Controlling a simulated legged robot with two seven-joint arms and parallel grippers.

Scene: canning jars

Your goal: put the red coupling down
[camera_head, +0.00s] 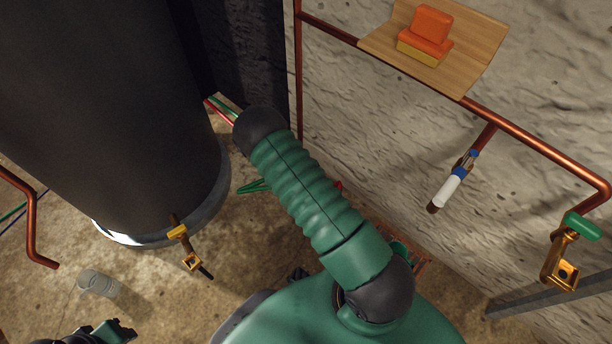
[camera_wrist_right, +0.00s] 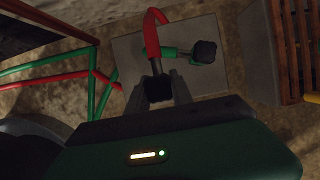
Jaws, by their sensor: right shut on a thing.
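The red coupling (camera_wrist_right: 152,34) shows in the right wrist view as a curved red piece with a black end (camera_wrist_right: 157,88). My right gripper (camera_wrist_right: 160,92) is shut on that black end. It is over or on a grey slab (camera_wrist_right: 126,48); I cannot tell whether they touch. A green coupling (camera_wrist_right: 165,52) with a black end (camera_wrist_right: 203,52) lies on the slab, just right of the red one. In the head view my right arm hides the right gripper and most of this area. My left gripper (camera_head: 122,330) is partly in view at the bottom left; its jaws are unclear.
Red and green tubes (camera_wrist_right: 104,86) run at the left of the wrist view, and a slatted wooden thing (camera_wrist_right: 298,45) stands at the right. In the head view, a large dark tank (camera_head: 110,110), a clear beaker (camera_head: 98,284) and copper wall pipes (camera_head: 535,148) surround my arm.

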